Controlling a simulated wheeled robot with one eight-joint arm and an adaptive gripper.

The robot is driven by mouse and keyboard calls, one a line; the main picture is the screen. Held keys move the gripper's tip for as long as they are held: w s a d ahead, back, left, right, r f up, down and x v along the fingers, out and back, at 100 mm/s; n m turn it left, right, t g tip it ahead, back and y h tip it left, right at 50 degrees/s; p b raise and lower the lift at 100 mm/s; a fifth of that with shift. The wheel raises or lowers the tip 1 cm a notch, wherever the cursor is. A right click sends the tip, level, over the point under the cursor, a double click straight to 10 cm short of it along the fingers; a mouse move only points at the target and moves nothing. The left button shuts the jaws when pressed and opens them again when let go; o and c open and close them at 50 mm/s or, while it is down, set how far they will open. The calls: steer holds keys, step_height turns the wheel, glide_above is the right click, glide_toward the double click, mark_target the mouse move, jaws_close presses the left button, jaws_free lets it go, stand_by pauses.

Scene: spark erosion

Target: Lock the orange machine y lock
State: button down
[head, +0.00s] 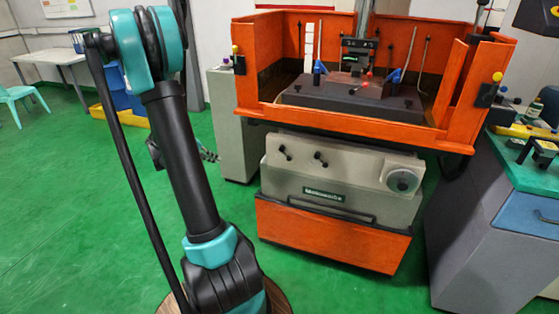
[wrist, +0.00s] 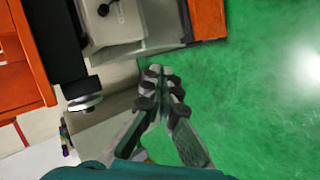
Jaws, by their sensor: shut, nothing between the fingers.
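The orange machine (head: 330,235) stands right of centre in the head view, with an orange tank on top and a grey front body. Two small black lever handles (head: 285,152) (head: 320,158) stick out of its grey front. I cannot tell which one is the y lock or how it is set. In the wrist view, a black knob or lever (wrist: 104,9) shows on a grey panel at the top. My gripper (wrist: 160,76) is shut and empty in the wrist view, over green floor beside the machine, apart from the lever. The head view does not show my gripper.
A round handwheel (head: 402,180) sits on the machine's front right. A grey cabinet with a green top (head: 515,165) stands to the right, and a grey cabinet (head: 232,130) to the left. Green floor (head: 70,210) lies open at the left.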

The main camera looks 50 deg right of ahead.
steer(key=w+d+f+m+g+h, duration=0.1)
steer(key=d+f+g+h, duration=0.15)
steer(key=d, duration=0.45)
steer(key=w+d+f+g+h, duration=0.1)
steer(key=d+f, duration=0.2)
steer(key=d, duration=0.3)
steer(key=m+g+h, duration=0.3)
steer(key=g, duration=0.2)
glide_toward(283, 160)
step_height(283, 160, up, 2)
steer(key=a, duration=0.2)
steer(key=x, duration=0.9)
steer(key=shift+s+r, duration=0.1)
steer(key=shift+s, duration=0.3)
steer(key=shift+s+d, duration=0.25)
steer(key=shift+s, duration=0.65)
